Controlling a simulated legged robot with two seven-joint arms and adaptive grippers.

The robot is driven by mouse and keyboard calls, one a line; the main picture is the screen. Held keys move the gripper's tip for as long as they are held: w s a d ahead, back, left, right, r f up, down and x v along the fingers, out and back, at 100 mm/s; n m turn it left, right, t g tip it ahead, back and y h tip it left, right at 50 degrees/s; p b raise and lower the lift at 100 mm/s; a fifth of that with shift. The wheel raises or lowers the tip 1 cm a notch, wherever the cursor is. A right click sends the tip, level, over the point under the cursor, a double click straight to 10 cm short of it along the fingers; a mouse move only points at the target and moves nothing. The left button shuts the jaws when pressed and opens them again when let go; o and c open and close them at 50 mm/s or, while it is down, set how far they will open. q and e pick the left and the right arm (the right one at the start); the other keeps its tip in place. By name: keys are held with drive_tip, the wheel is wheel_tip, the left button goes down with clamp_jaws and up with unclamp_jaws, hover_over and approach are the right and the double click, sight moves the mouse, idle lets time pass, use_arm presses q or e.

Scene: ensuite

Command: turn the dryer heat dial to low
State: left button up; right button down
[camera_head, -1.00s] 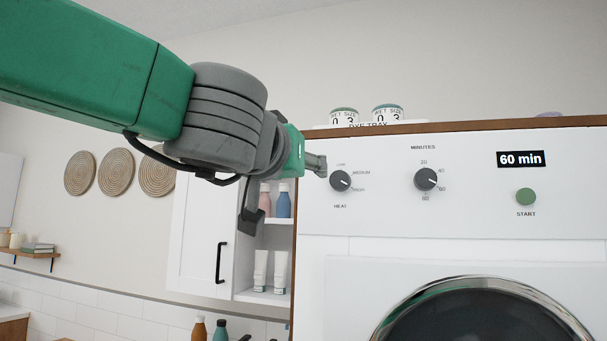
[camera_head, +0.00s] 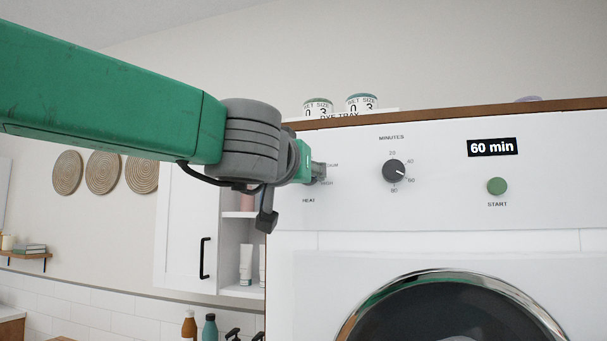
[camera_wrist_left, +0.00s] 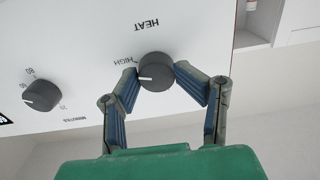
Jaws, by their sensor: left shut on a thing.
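The dark grey heat dial (camera_wrist_left: 156,72) sits on the dryer's white panel. In the left wrist view, which shows the panel upside down, its white mark points left, a little below the word HIGH. My left gripper (camera_wrist_left: 157,70) has one fingertip against each side of the dial and is shut on it. The LOW label is hidden. My right gripper is in neither view.
The minutes dial (camera_head: 394,171), the 60 min display (camera_head: 492,147) and the green start button (camera_head: 497,186) are right of the heat dial. The round dryer door (camera_head: 455,308) is below. An open-shelved white cabinet (camera_head: 190,230) stands to the left.

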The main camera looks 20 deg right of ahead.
use_arm(q)
drive_tip(key=n+p, duration=0.2)
drive_tip(key=n, duration=0.2)
drive_tip(key=shift+n, duration=0.4)
drive_tip(key=n+p, duration=0.1)
drive_tip(key=n, duration=0.2)
drive_tip(key=shift+n, duration=0.3)
drive_tip(key=n, duration=0.3)
drive_tip(key=shift+d+n, duration=0.15)
drive_tip(key=shift+n, duration=0.25)
drive_tip(key=shift+c, duration=0.7)
drive_tip(key=n+b, duration=0.1)
drive_tip(key=n, duration=1)
drive_tip(key=shift+w+r+n+b, duration=0.1)
drive_tip(key=shift+n+b, duration=0.2)
drive_tip(key=shift+b, duration=0.05)
